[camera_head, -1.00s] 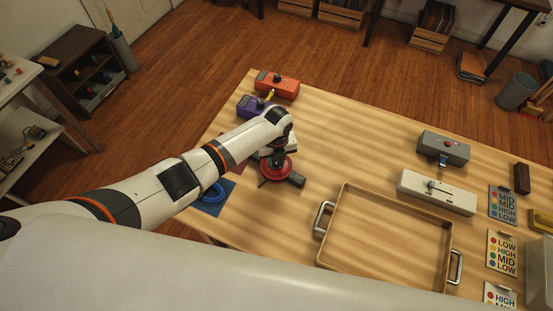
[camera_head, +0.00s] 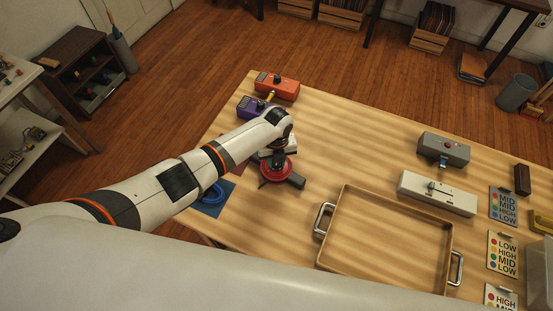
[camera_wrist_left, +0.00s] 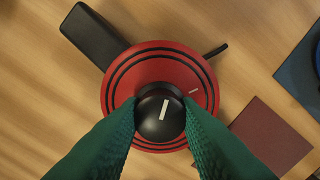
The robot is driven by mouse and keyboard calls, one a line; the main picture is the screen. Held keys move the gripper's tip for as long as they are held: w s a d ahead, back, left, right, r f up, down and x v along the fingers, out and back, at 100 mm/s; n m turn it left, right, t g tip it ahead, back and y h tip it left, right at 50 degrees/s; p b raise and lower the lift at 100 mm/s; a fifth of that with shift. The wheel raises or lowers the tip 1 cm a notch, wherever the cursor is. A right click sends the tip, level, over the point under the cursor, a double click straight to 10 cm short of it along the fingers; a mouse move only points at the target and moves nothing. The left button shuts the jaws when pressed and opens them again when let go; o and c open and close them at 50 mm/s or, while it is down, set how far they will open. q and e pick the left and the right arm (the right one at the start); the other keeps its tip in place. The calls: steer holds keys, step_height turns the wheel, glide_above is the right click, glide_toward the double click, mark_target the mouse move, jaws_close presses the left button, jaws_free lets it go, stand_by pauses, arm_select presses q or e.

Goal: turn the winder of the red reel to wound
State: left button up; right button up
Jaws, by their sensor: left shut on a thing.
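The red reel (camera_head: 278,178) stands on the wooden table, below my left gripper (camera_head: 276,160). In the left wrist view the reel is a red disc (camera_wrist_left: 120,85) with black rings and a round black winder knob (camera_wrist_left: 150,130) at its middle. The knob bears a white line pointing up and slightly right. A short white tick lies on the disc at the upper right, out of line with it. My left gripper (camera_wrist_left: 160,125) has green fingers closed on both sides of the knob. No wound label is readable. My right gripper is not in view.
A dark block (camera_head: 297,181) sits at the reel's side. A blue ring (camera_head: 213,194) lies on a blue mat to the left. Purple (camera_head: 248,107) and orange (camera_head: 283,87) boxes stand behind. A wooden tray (camera_head: 347,266) with metal handles is front right; the table's middle is clear.

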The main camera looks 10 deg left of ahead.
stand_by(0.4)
arm_select(q)
steer(key=o, duration=1)
step_height(320, 180, up, 12)
steer(key=shift+b, duration=0.7)
